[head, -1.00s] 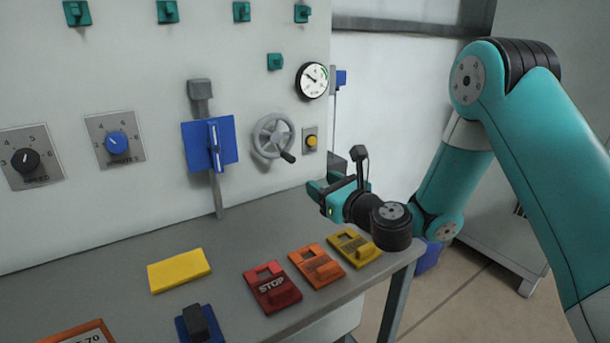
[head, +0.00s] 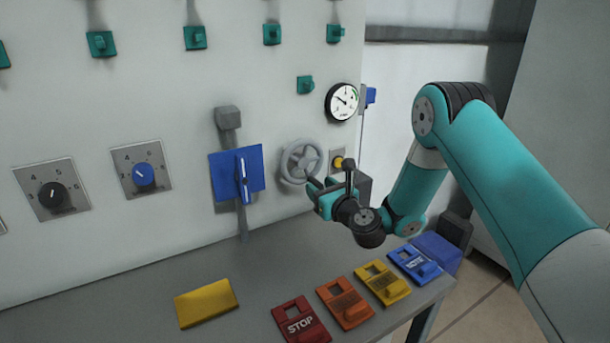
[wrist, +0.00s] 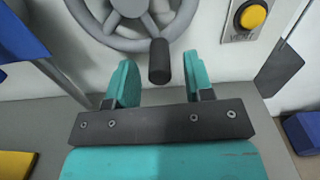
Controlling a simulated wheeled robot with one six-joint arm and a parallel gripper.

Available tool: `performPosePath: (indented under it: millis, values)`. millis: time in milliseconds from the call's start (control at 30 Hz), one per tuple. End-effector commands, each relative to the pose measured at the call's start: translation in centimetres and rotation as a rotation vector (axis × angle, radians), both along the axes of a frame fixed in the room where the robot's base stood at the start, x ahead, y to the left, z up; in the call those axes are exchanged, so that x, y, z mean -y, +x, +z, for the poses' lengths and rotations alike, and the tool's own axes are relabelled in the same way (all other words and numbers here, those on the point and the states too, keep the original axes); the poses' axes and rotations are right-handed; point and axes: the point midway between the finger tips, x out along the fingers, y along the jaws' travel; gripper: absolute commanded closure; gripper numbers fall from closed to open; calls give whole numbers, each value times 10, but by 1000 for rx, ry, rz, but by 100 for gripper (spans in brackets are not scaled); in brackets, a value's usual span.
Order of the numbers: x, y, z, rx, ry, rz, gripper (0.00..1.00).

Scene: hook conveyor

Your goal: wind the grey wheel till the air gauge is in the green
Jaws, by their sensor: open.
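The grey wheel (head: 303,163) is mounted on the white panel, right of the blue lever plate. In the wrist view its rim and spokes (wrist: 136,30) fill the top, and its black handle (wrist: 159,62) sticks out at the lower right of the rim. My gripper (head: 316,188) is just in front of the wheel's lower right. In the wrist view my gripper (wrist: 157,85) is open, its teal fingers either side of and below the handle, holding nothing. The air gauge (head: 342,102) is up and right of the wheel. Its needle points upper left, away from the green arc at upper right.
A yellow button (wrist: 253,16) is right of the wheel. The blue lever plate (head: 236,173) is on its left. Flat covers, one a red STOP cover (head: 300,320), lie along the bench's front edge. The grey bench top (head: 245,265) is clear below the wheel.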

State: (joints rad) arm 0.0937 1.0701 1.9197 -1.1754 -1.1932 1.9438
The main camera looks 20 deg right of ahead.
Motion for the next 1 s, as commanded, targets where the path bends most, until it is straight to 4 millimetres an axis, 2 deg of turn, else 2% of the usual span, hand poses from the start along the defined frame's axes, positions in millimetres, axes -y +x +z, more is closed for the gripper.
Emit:
performPosePath:
  millis: [400,467,600,633,1000]
  values:
    - [5,3,0,0,1,-10,52]
    - [5,3,0,-1,1,-10,64]
    - [6,3,0,-1,1,-10,96]
    - [6,3,0,-1,1,-10,100]
    - [8,4,0,12,-48,-9,100]
